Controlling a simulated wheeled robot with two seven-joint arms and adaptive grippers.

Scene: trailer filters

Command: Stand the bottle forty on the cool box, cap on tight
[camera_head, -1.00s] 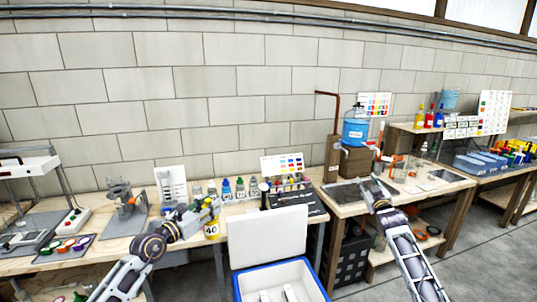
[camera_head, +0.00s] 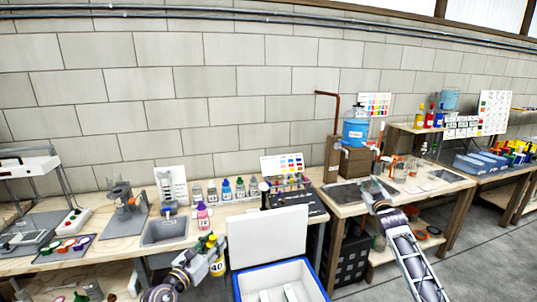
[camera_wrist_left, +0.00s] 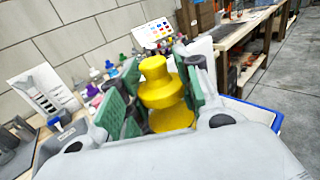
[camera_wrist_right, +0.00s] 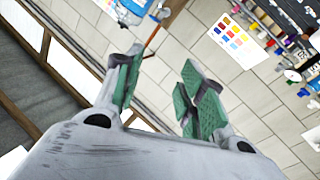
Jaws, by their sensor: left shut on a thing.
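The bottle forty (camera_head: 218,268) has a yellow top and a label reading 40. My left gripper (camera_head: 210,245) is shut on it and holds it roughly upright, in front of the bench and just left of the cool box. In the left wrist view the yellow top of the bottle (camera_wrist_left: 155,85) sits between the green finger pads; the lower part is hidden. The cool box (camera_head: 241,284) is blue with a white inside, and its white lid (camera_head: 268,238) stands raised at the back. My right gripper (camera_head: 374,190) is at the right bench; its pads are apart and empty in the right wrist view (camera_wrist_right: 160,90).
The left bench (camera_head: 110,250) carries a grey basin (camera_head: 165,232), a pink bottle (camera_head: 203,215) and several small capped bottles behind. A dark crate (camera_head: 354,262) stands under the right bench, right of the cool box. Grey floor is clear at far right.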

